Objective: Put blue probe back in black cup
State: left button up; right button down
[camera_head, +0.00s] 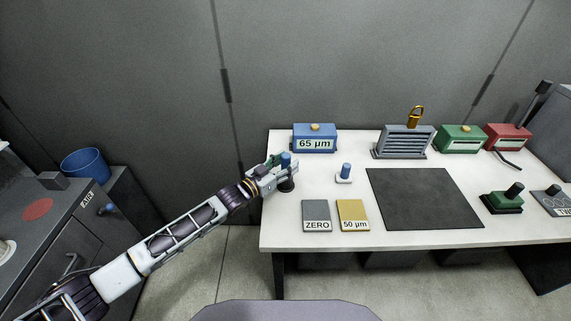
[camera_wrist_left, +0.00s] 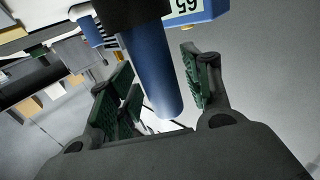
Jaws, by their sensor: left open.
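A blue probe (camera_head: 286,160) stands upright at the left end of the table. Its lower end is in the black cup (camera_head: 286,186). My left gripper (camera_head: 284,170) is at the probe with its fingers open on either side of it. In the left wrist view, the blue probe (camera_wrist_left: 152,68) lies between the open green-padded fingers, with a gap to the right finger. The dark cup (camera_wrist_left: 130,12) shows at the top of that view. Whether the left finger touches the probe, I cannot tell. My right gripper is out of view.
A second blue peg (camera_head: 346,170) stands on a white base to the right. A blue 65 µm gauge (camera_head: 314,140) is behind. ZERO (camera_head: 316,213) and 50 µm (camera_head: 353,212) plates lie in front. A dark mat (camera_head: 424,198) covers the middle.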

pick_arm(q)
jog(key=shift+r, duration=0.15)
jog(key=b+v, duration=0.1)
jog(key=v, duration=1.1)
dwell(0.4)
dwell(0.7)
